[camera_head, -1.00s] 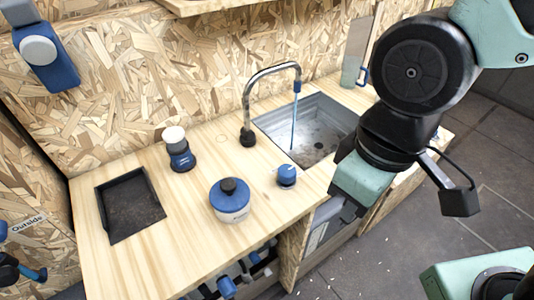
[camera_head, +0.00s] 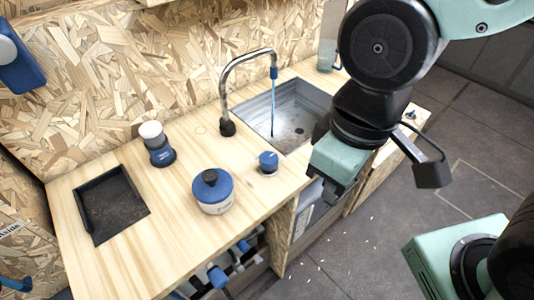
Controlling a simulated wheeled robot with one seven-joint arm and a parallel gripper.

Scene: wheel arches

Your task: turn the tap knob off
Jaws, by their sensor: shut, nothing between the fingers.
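The tap knob (camera_head: 268,163) is a small blue cylinder on the wooden counter, in front of the sink's left corner. The tap (camera_head: 229,95) is a curved metal spout with a dark base, and a thin blue stream (camera_head: 273,105) runs from its tip into the metal sink (camera_head: 305,98). My gripper (camera_head: 330,190) points down at the counter's front edge, to the right of the knob and apart from it. It is shut and empty; its fingertips are small and partly dark in this view.
A blue and white lidded pot (camera_head: 212,191) stands left of the knob. A blue and white jar (camera_head: 157,144) stands further back. A black square tray (camera_head: 112,203) is set in the counter at left. Blue-handled things (camera_head: 218,276) stick out under the counter's front edge.

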